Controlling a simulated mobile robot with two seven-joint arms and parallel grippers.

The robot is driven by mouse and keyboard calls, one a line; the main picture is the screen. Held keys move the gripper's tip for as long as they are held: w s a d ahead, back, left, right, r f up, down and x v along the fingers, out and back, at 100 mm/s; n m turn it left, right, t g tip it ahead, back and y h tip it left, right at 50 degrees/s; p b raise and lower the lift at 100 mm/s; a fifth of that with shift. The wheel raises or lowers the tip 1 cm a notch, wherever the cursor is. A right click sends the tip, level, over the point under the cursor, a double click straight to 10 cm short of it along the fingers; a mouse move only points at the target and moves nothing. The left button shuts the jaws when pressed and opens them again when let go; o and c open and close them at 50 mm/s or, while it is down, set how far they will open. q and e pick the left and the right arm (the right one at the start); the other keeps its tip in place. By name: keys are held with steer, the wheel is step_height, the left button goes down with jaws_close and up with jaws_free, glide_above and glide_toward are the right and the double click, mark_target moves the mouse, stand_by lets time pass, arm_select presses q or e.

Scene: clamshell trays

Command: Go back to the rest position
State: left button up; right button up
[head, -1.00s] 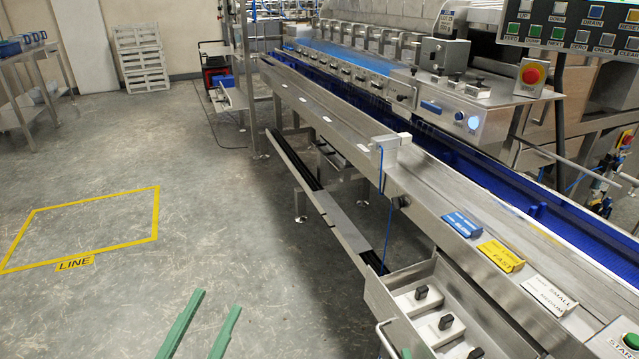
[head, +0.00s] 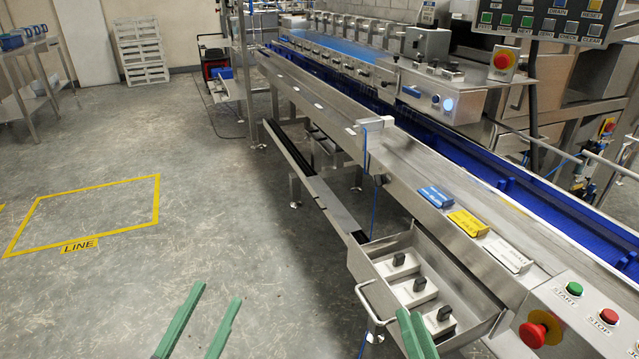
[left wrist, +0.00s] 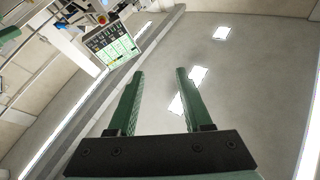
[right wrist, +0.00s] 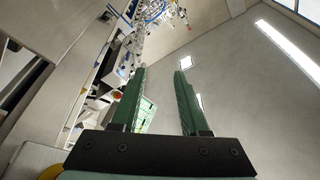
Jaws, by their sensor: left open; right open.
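My left gripper (head: 217,293) shows at the bottom of the head view, its two green fingers apart over the grey floor. In the left wrist view it (left wrist: 160,72) is open, with nothing between the fingers; they point up toward the wall and ceiling lights. My right gripper (head: 410,314) shows its green fingertips at the bottom of the head view, in front of the steel drawer tray. In the right wrist view it (right wrist: 161,70) is open and empty, also pointing up. No object is held.
A steel conveyor line with a blue belt (head: 477,165) runs along the right. An open steel tray (head: 358,263) with black-knobbed blocks and a red emergency button (head: 540,329) are close by. A yellow floor outline (head: 157,205) marks clear floor at left.

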steer(key=s+a+r+n+y, duration=0.1)
steer(key=s+r+n+y, duration=0.35)
steer(key=r+n, duration=0.85)
arm_select(q)
steer(key=s+a+f+n+g+y+p, duration=0.1)
steer(key=f+g+p, duration=0.5)
steer(key=p, duration=0.6)
steer(key=s+a+f+n+g+y+p, duration=0.2)
steer(key=s+f+n+g+y+p, duration=0.2)
steer(key=p, duration=0.8)
step_height(320, 180, down, 3)
steer(key=s+g+y, duration=0.1)
steer(key=s, duration=0.1)
steer(key=shift+s+n+g, duration=0.3)
steer(key=shift+s+g, duration=0.1)
arm_select(e)
steer(key=s+d+f+m+g+h, duration=0.1)
steer(key=s+f+m+g+h, duration=0.1)
steer(key=f, duration=0.5)
steer(key=s+d+f+m+g+h, duration=0.2)
steer(key=s+f+g+h, duration=0.2)
steer(key=g, duration=0.5)
step_height(320, 180, down, 4)
steer(key=shift+s+r+m+h, duration=0.1)
steer(key=shift+s+m+h, duration=0.3)
steer(key=shift+s, duration=0.55)
